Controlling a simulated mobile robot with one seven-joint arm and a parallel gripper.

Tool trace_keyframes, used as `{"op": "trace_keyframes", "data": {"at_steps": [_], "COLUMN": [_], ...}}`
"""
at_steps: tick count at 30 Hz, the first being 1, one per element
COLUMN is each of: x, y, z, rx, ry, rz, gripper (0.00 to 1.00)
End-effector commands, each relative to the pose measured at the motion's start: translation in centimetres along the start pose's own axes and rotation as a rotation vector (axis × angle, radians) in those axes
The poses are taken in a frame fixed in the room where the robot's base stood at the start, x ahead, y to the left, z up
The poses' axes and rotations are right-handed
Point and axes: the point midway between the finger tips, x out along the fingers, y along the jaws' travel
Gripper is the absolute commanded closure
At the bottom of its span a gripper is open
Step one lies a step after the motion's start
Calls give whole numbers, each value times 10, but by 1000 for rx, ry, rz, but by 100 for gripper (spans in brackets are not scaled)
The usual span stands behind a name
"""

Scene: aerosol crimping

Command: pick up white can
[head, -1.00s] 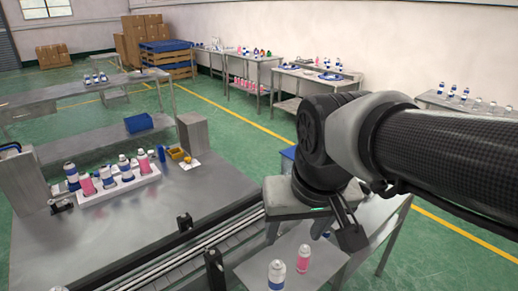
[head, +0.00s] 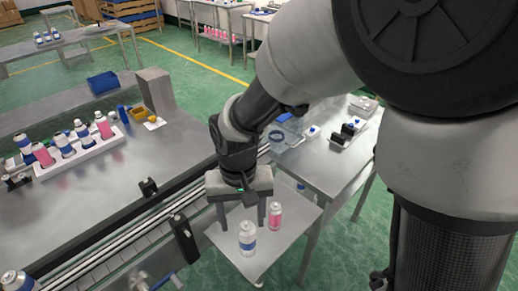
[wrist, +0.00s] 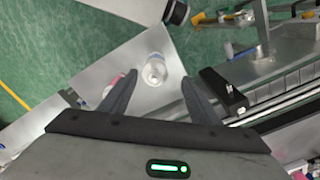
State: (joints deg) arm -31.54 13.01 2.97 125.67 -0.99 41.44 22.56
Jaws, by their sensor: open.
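The white can (head: 247,240) with a blue band stands upright on a small grey metal table (head: 268,262). My gripper (head: 243,225) points down above this table, its two fingers apart and empty, close behind and above the can. In the wrist view, the can's pale top (wrist: 155,72) shows between and slightly beyond the open fingertips (wrist: 160,80). I see no finger touching it. A pink can (head: 275,216) stands just to the right and behind, close to the right finger. In the wrist view it is mostly hidden by the left finger.
A conveyor with a black bracket (head: 184,238) runs along the left of the small table. Beyond it, a metal bench holds a white rack (head: 78,155) of several cans. A second table (head: 335,172) with parts lies to the right.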

Motion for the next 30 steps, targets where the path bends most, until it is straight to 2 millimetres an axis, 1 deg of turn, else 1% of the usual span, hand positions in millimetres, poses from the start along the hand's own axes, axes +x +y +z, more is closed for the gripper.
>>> {"op": "trace_keyframes", "data": {"at_steps": [1, 3, 6, 11, 14, 18, 21, 24, 29, 30], "x": [11, 22, 33, 41, 54, 76, 86, 90, 90, 90], "y": [1, 1, 1, 2, 5, 9, 8, 8, 8, 8], "z": [1, 1, 0, 1, 2, 4, 3, 3, 2, 2], "rx": [0, 1, 1, 1, 2, 1, 1, 1, 1, 1], "ry": [-4, -3, -2, -1, -3, -4, -2, 1, 2, 2], "rz": [2, 2, 1, 1, 2, 1, 1, 0, 0, 0], "gripper": [44, 44, 44, 44, 44, 44, 44, 44, 44, 45]}}
